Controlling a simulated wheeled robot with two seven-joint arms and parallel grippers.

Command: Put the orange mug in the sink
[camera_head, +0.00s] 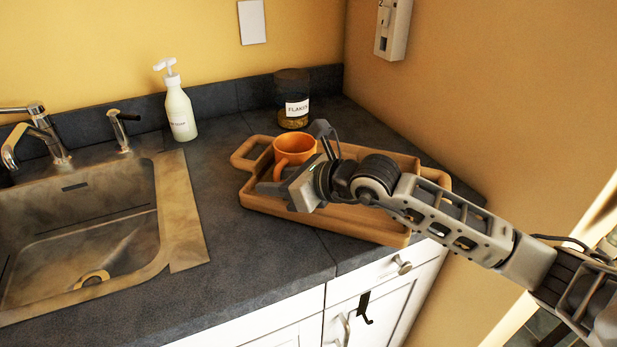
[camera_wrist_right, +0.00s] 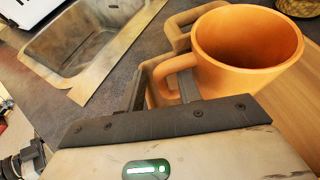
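The orange mug (camera_head: 294,147) stands upright on a wooden tray (camera_head: 350,222) on the dark counter. My right gripper (camera_head: 273,180) is low at the mug's near left side, by its handle. In the right wrist view, the mug (camera_wrist_right: 245,45) fills the upper right, and the fingers (camera_wrist_right: 165,92) stand apart on either side of part of the handle. I see no firm grip; the fingertips are partly hidden. The sink (camera_head: 85,225) is at the left in the head view and upper left in the wrist view (camera_wrist_right: 88,35).
A faucet (camera_head: 42,135) stands behind the sink, with a white soap bottle (camera_head: 180,112) to its right. A labelled glass jar (camera_head: 292,98) stands just behind the tray. The counter between the sink and tray is clear.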

